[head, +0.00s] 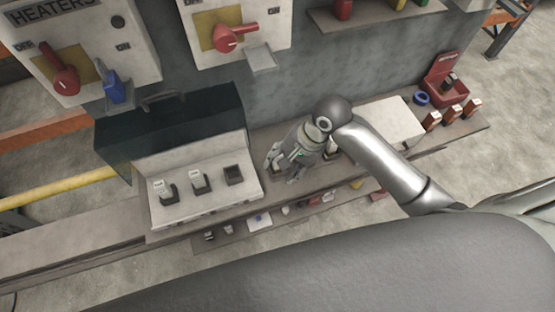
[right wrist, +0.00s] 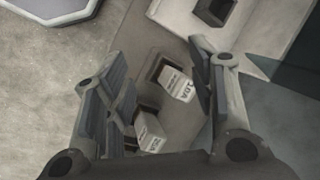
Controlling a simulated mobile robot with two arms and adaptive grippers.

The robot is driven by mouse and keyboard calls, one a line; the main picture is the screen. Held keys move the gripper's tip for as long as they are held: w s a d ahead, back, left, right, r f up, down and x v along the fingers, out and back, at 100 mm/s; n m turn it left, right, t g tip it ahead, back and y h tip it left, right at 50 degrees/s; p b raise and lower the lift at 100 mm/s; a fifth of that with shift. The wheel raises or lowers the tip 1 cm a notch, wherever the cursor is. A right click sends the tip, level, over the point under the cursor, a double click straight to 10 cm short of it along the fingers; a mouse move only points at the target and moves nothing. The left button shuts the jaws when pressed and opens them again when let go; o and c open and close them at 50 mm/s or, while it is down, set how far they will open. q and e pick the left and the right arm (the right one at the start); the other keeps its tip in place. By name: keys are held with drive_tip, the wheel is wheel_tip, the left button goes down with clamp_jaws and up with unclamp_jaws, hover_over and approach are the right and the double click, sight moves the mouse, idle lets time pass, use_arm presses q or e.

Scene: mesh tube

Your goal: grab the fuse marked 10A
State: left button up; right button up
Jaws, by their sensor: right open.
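In the right wrist view, a white fuse marked 10A (right wrist: 181,84) with a dark end lies on the grey bench, between my open right gripper's (right wrist: 160,78) two fingers and nearer the right one. The fingers do not touch it visibly. A second white fuse (right wrist: 148,130) with a dark end lies nearer the palm; its marking is not readable. In the head view, my right gripper (head: 283,168) hangs low over the bench, right of the white fuse box, and largely hides the fuses there. My left gripper is not in view.
The white fuse box (head: 205,207) has an open dark lid (head: 175,127), two white fuses and a dark, empty-looking holder (head: 234,174). A pale box (head: 388,122) and a red box (head: 446,78) stand right. Switch boxes hang above; a lower shelf holds small items.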

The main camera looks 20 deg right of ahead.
drive_tip(key=w+d+r+m+g, duration=0.2)
drive_tip(key=w+d+r+m, duration=0.3)
drive_tip(key=m, duration=0.4)
drive_tip(key=a+f, duration=0.1)
drive_tip(key=a+f+p, duration=0.1)
drive_tip(key=f, duration=0.1)
drive_tip(key=a+f, duration=0.1)
drive_tip(key=f, duration=0.1)
drive_tip(key=shift+w+a+f, duration=0.1)
drive_tip(key=shift+w+a, duration=0.1)
drive_tip(key=shift+w, duration=0.2)
drive_tip(key=p+x, duration=0.1)
drive_tip(key=x, duration=0.2)
drive_tip(key=shift+a+f, duration=0.35)
drive_tip(key=shift+f, duration=0.25)
drive_tip(key=shift+c, duration=0.2)
drive_tip(key=c, duration=1.1)
drive_tip(key=shift+r, duration=0.1)
